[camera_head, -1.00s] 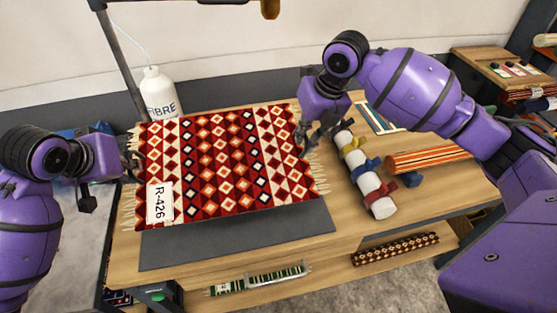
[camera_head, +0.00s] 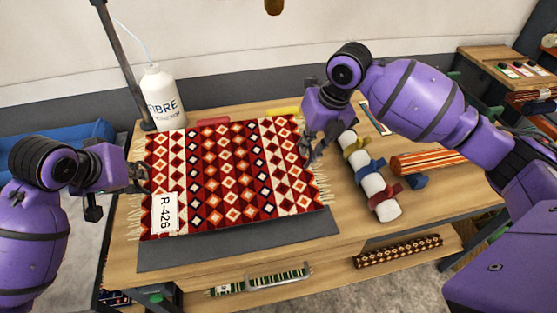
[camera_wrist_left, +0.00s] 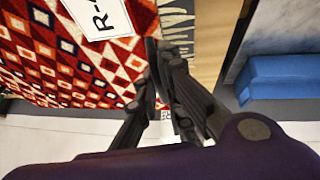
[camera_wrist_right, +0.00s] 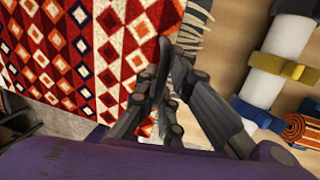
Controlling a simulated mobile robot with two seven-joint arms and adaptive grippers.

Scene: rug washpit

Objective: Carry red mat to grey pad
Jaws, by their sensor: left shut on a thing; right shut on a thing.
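The red mat (camera_head: 232,175) has a diamond pattern, cream bands and fringed short ends. A white R-426 tag (camera_head: 165,213) lies on its left front part. My left gripper (camera_head: 140,178) is shut on the mat's left edge; the left wrist view shows its fingers (camera_wrist_left: 155,88) at that edge beside the tag. My right gripper (camera_head: 308,150) is shut on the mat's right edge; its fingers also show in the right wrist view (camera_wrist_right: 165,85). The mat is spread between both grippers over the grey pad (camera_head: 240,242), whose front strip shows. The mat hides the rest of the pad.
A white roll with coloured straps (camera_head: 372,185) and an orange striped roll (camera_head: 430,160) lie right of the mat. A white bottle (camera_head: 160,97) stands behind left, by a dark pole (camera_head: 125,60). Red and yellow items (camera_head: 285,112) lie behind the mat.

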